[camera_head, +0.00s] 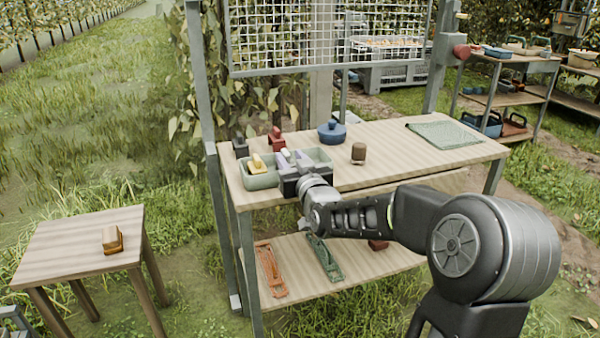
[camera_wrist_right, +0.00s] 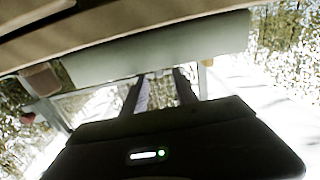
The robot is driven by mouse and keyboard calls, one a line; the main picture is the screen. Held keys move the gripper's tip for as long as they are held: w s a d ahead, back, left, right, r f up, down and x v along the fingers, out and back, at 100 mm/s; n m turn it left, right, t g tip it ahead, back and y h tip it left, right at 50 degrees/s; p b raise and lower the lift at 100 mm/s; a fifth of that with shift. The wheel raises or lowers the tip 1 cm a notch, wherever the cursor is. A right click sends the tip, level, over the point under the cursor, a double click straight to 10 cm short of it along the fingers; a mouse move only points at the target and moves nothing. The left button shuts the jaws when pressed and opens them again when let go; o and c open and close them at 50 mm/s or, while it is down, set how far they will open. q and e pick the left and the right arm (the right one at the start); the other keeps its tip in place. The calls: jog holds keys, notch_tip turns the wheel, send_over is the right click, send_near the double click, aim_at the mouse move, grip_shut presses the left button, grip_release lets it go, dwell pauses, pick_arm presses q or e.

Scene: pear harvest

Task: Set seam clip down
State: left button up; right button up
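My right gripper (camera_head: 290,158) is over the pale green divided tray (camera_head: 262,181) at the left end of the workbench, pointing away from me. In the right wrist view its two dark fingers (camera_wrist_right: 162,92) stand apart, with bright background between them. A pale strip shows beside the left finger there; I cannot tell what it is. A yellow-and-white piece (camera_head: 257,164) lies in the tray's left part, left of the gripper. I cannot tell which piece is the seam clip. The gripper hides part of the tray. My left gripper is out of view.
On the workbench (camera_head: 400,150) are a blue lidded pot (camera_head: 332,132), a brown cylinder (camera_head: 358,153), a red block (camera_head: 276,139), a dark block (camera_head: 240,147) and a green mat (camera_head: 443,134). A side table (camera_head: 75,240) at left holds an orange-brown block (camera_head: 112,240).

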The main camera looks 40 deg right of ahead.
jog(key=v, duration=0.7)
jog(key=shift+s, duration=0.3)
